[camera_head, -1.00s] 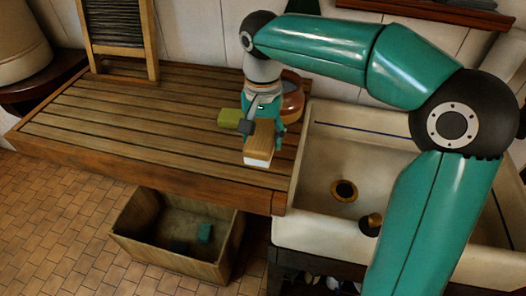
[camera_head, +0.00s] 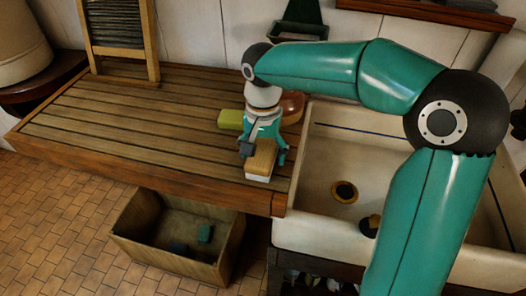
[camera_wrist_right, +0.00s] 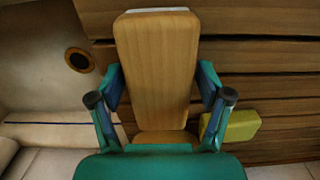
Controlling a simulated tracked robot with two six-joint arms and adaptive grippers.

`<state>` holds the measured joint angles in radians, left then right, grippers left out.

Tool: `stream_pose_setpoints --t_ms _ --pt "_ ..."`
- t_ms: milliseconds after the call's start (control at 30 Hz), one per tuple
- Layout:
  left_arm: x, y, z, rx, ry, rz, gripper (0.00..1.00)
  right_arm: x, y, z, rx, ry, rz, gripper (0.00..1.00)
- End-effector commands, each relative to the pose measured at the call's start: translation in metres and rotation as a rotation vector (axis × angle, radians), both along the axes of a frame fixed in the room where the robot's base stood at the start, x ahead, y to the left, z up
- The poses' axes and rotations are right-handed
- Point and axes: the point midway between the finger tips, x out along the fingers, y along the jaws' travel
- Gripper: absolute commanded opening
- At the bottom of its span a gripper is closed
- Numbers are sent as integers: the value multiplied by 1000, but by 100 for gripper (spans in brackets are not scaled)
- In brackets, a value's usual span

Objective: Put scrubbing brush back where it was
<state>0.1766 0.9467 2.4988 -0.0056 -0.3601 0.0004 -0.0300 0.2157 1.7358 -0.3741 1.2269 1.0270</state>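The scrubbing brush (camera_head: 262,155) has a wooden back and pale bristles facing down. It is at the right end of the slatted wooden drainboard (camera_head: 120,125), close to the sink. My right gripper (camera_head: 265,152) has one finger on each side of it. In the right wrist view the brush (camera_wrist_right: 158,70) stands between the two fingers (camera_wrist_right: 160,85), which appear to touch its sides. I cannot tell whether the bristles touch the slats. My left gripper is not in view.
A yellow-green sponge (camera_head: 230,119) lies left of the gripper, and a brown rounded object (camera_head: 292,106) is behind it. The white sink (camera_head: 325,200) is at right. A washboard (camera_head: 118,40) stands at the back left. A wooden crate (camera_head: 165,263) on the floor holds small blocks.

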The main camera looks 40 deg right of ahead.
Motion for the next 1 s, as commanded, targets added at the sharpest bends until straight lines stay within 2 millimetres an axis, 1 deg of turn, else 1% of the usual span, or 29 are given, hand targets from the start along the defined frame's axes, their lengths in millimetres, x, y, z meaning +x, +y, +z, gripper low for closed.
stream_pose_setpoints --t_ms 300,467,567,900,1000 --pt "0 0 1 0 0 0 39 0 0 1 0 0 -1 84" --pt "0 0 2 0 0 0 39 0 0 10 0 -3 -1 84" --pt "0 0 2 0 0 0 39 1 0 24 0 -5 -1 84" --pt "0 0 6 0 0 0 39 1 0 91 0 -4 0 84" --pt "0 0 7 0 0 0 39 1 0 107 0 -3 -1 84"
